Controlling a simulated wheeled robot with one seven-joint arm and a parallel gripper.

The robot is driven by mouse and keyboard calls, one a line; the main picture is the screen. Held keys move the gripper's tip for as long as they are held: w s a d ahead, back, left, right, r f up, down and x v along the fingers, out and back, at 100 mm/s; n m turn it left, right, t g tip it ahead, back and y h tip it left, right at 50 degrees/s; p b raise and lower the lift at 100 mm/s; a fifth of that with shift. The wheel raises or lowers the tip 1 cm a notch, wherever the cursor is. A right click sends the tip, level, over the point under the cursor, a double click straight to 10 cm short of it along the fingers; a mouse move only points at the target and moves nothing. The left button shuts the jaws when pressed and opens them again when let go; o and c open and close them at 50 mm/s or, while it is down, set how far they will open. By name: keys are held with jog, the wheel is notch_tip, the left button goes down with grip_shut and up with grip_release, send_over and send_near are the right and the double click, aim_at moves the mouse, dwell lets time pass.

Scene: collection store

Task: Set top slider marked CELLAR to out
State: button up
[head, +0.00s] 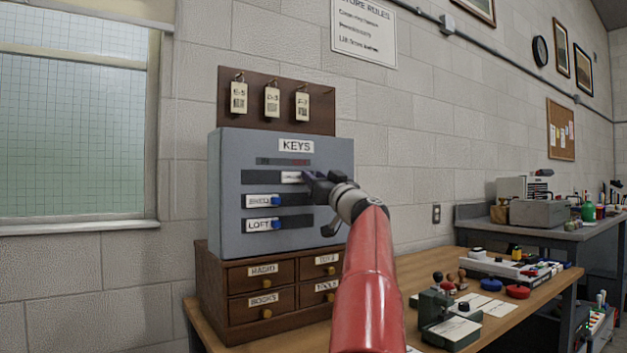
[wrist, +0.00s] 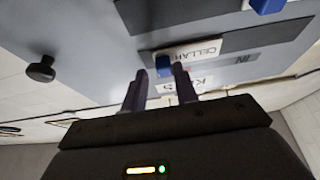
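The grey key cabinet (head: 228,190) has three slots stacked on its front. The top slider's white plate, marked CELLAR (head: 291,177), sits farther right than the two plates below; dark slot shows to its left. In the wrist view the CELLAR plate (wrist: 200,50) appears upside down, with an IN mark (wrist: 243,59) on the bare slot beside it. Its blue knob (wrist: 163,66) shows between my fingertips. My gripper (head: 310,178) is at the knob; its two fingers (wrist: 160,74) are apart, one on each side. I cannot tell whether they touch it. The slot's right end is hidden in the head view.
Below are another slider (head: 259,201) and the LOFT slider (head: 258,225), both with blue knobs. Key tags (head: 272,102) hang above. A wooden drawer unit (head: 215,290) supports the cabinet. Stamps and ink pads (head: 517,292) lie on the table at right. A round dark knob (wrist: 41,69) shows in the wrist view.

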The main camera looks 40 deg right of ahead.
jog(key=shift+o, duration=0.7)
jog(key=b+v, duration=0.4)
jog(key=v, duration=0.4)
jog(key=shift+b, duration=0.4)
jog(key=shift+w, duration=0.1)
